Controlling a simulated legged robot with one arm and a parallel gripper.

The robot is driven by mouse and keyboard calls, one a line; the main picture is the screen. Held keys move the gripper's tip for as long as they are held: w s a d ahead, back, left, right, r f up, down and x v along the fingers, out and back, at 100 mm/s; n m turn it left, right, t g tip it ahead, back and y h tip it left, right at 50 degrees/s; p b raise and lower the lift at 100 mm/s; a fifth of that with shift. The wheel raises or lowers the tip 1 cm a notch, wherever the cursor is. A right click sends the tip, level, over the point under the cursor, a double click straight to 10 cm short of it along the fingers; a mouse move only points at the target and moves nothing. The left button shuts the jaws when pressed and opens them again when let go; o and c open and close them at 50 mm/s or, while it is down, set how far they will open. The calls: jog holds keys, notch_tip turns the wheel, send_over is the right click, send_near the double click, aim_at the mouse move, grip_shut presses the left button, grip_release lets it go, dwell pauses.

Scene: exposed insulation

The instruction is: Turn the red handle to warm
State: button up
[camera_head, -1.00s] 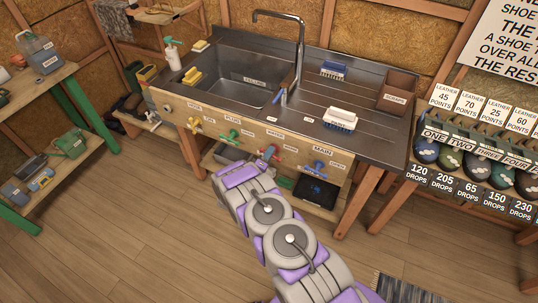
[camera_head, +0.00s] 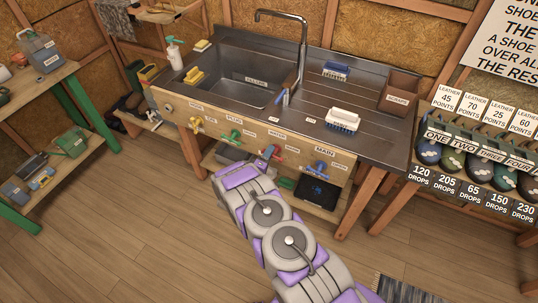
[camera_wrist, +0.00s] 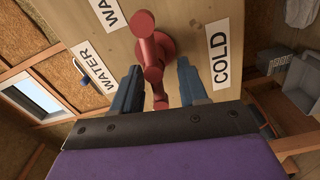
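The red handle (camera_wrist: 153,72) shows in the wrist view, with a round hub on a wooden panel and a bar running down between my fingers. My gripper (camera_wrist: 156,88) is open, with one blue-grey finger on each side of the bar's lower part. I cannot tell whether either finger touches it. A COLD label (camera_wrist: 219,60) is right of the handle. A WATER label (camera_wrist: 92,66) is to its left, and a cut-off label starting "WA" (camera_wrist: 107,12) is at the top.
The panel is the front of a sink unit (camera_head: 240,75). A yellow handle (camera_head: 196,125), a green handle (camera_head: 231,137) and a blue handle (camera_head: 320,167) are on the same panel. A dark device (camera_head: 316,191) sits on the shelf below.

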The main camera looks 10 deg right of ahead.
jog(key=shift+s, duration=0.15)
jog(key=p+v, duration=0.3)
jog(key=v, duration=1.4)
jog(key=shift+a, duration=0.1)
